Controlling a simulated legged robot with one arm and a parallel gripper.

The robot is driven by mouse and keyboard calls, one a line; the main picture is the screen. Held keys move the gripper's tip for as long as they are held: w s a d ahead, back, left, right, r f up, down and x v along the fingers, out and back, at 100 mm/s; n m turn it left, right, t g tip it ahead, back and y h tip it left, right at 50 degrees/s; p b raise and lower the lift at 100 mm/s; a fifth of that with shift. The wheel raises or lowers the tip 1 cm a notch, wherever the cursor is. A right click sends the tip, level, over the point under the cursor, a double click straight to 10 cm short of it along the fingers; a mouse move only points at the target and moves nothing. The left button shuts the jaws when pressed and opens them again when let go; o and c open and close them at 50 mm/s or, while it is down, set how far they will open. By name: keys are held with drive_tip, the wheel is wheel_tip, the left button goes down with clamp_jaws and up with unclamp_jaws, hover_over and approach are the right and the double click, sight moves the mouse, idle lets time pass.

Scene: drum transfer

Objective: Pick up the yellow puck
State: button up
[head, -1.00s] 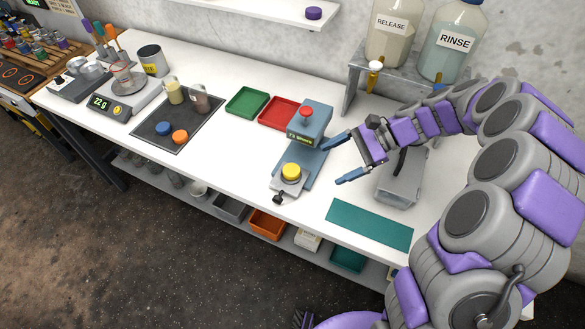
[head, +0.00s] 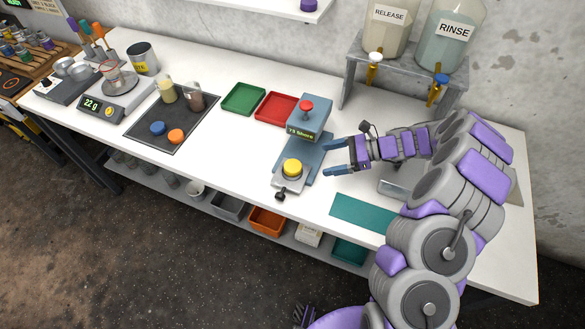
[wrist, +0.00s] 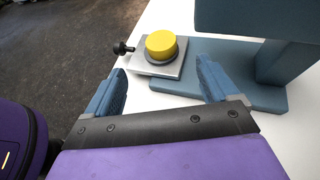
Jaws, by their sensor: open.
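The yellow puck (head: 292,168) sits upright on a small grey metal holder (head: 288,184) with a black knob, at the front of a blue press-like device (head: 309,125). In the wrist view the puck (wrist: 161,45) shows ahead, beyond the fingertips and roughly midway between them. My gripper (head: 326,160) is open and empty, to the right of the puck and apart from it. Its two blue fingers (wrist: 158,78) are spread wide in the wrist view. Nothing hides the puck's top.
The device's upright head with a red button stands just behind the puck. A green tray (head: 243,99) and a red tray (head: 276,107) lie behind left. A dark mat (head: 172,125) holds blue and orange pucks and beakers. A teal mat (head: 362,211) lies front right.

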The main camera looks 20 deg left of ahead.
sight(295, 166)
drive_tip(key=b+x, duration=0.2)
drive_tip(key=x, duration=0.9)
drive_tip(key=shift+a, duration=0.1)
drive_tip(key=c, duration=1.2)
drive_tip(key=shift+c, duration=0.2)
